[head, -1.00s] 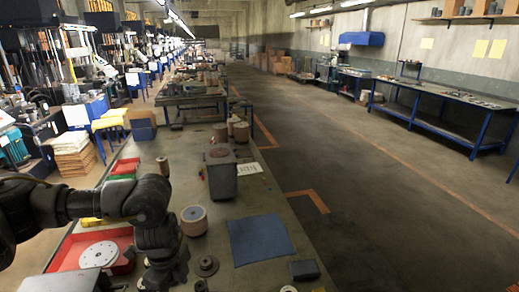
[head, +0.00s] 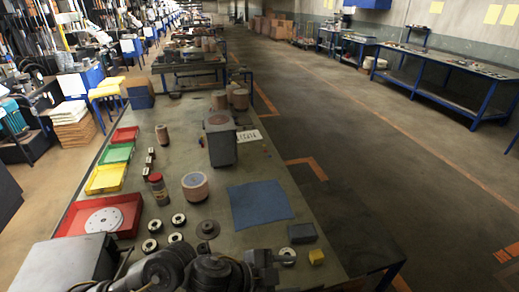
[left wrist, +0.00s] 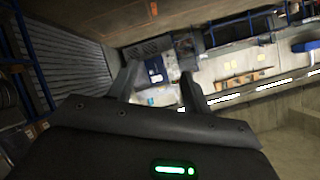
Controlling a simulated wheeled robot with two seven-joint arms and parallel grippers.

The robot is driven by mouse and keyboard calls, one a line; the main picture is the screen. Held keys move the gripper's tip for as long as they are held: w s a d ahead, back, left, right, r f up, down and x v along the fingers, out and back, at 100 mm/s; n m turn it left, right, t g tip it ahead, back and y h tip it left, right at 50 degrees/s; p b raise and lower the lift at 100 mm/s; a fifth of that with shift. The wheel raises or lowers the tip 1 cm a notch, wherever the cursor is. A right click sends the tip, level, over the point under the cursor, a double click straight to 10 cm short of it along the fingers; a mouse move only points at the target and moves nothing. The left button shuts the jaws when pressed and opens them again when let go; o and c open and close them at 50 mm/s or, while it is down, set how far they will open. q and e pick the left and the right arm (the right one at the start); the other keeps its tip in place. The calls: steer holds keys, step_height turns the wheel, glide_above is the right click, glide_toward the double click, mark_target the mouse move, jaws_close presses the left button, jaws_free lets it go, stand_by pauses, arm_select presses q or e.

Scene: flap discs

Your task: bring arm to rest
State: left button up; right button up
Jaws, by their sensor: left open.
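My left arm crosses the bottom edge of the head view, low over the near end of the workbench (head: 232,240). My left gripper shows in the left wrist view (left wrist: 158,82) with its two dark fingers apart and nothing between them. It points away from the bench there, with the room tilted behind it. A white disc (head: 104,219) lies in a red tray (head: 72,222). A dark flanged disc (head: 207,229) lies on the bench, with several small metal rings (head: 178,219) to its left. My right gripper is not in view.
A yellow bin (head: 106,179) and green bin (head: 117,153) line the left edge. A tan cylinder (head: 195,187), red-capped can (head: 158,188) and grey block (head: 220,142) stand on the bench. A blue cloth (head: 259,204) lies right, near a yellow cube (head: 317,257). The aisle right is open.

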arm_select(q)
steer(key=s+a+f+n+t+y, duration=0.15)
steer(key=a+f+n+y, duration=0.25)
steer(key=a+n, duration=0.4)
steer(key=a+f+n+t+y, duration=0.3)
steer(key=a+f+n, duration=0.15)
steer(key=a, duration=0.45)
steer(key=s+a+f+n+g+y, duration=0.2)
steer(key=s+a+f+n+g, duration=0.15)
steer(key=s+a, duration=0.35)
steer(key=s+a+f+n+g+y, duration=0.2)
steer(key=s+a+f, duration=0.2)
steer(key=s+a, duration=0.3)
step_height(320, 180, down, 29)
steer(key=g+b, duration=0.1)
steer(key=b, duration=0.5)
steer(key=s+a+f+b, duration=0.1)
steer(key=s+f+b, duration=0.2)
steer(key=s+f, duration=0.6)
steer(key=s+a+f+g+b, duration=0.1)
steer(key=s+f+b, duration=0.2)
steer(key=s+f, duration=0.6)
step_height(320, 180, down, 7)
steer(key=shift+a+y, duration=0.3)
steer(key=shift+a, duration=0.1)
